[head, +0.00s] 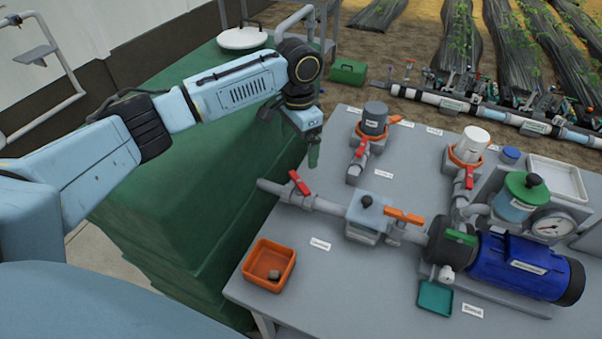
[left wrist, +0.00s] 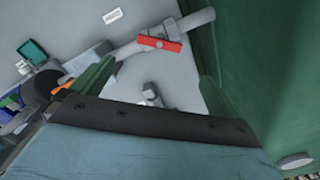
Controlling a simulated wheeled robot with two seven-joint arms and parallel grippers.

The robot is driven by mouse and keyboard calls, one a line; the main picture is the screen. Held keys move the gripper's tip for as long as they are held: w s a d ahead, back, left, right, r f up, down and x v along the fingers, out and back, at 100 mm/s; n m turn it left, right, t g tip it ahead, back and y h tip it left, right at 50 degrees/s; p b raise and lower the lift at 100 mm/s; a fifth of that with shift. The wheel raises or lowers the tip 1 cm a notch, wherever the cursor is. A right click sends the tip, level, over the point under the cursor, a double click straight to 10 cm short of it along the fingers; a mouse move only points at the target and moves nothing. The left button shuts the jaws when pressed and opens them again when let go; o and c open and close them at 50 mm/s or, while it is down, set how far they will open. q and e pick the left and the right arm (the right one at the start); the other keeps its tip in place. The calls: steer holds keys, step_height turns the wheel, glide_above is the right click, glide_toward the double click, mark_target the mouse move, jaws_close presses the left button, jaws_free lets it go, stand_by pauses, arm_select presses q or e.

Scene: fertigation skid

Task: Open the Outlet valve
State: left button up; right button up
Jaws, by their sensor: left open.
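My left gripper (head: 313,158) hangs fingers down above the table's back left edge. Its green fingers are apart and empty in the left wrist view (left wrist: 158,72). A red valve handle (head: 299,183) sits on the grey pipe just below and left of it, set across the pipe. This handle also shows ahead of the fingers in the left wrist view (left wrist: 160,43), with no contact visible. Other valves have a red handle (head: 360,148) by the grey-capped filter, another red handle (head: 469,178), and an orange handle (head: 404,215) along the pipe. Labels are too small to read, so I cannot tell which is the Outlet valve.
An orange tray (head: 252,282) holding a small grey object sits at the table's front left. A blue pump (head: 525,267) and a pressure gauge (head: 552,226) stand at right. A large green tank (head: 175,215) borders the table's left side under my left arm.

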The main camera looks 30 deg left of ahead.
mark_target(299, 181)
arm_select(q)
step_height(299, 181, down, 10)
steer(key=shift+s+f+b, duration=0.1)
steer(key=shift+b, duration=0.25)
steer(key=shift+f, duration=0.75)
steer(key=c, duration=0.9)
steer(key=shift+r+n+p, duration=0.15)
steer(key=shift+n+p, duration=0.25)
steer(key=shift+p, duration=0.3)
steer(key=n+p, duration=0.2)
steer(key=p, duration=0.2)
steer(key=shift+d+r+n, duration=0.1)
steer(key=shift+n, duration=0.2)
steer(key=shift+n+p, duration=1)
steer(key=shift+n, duration=0.1)
steer(key=shift+n+p, duration=0.7)
steer(key=shift+n, duration=0.2)
steer(key=shift+f, duration=0.2)
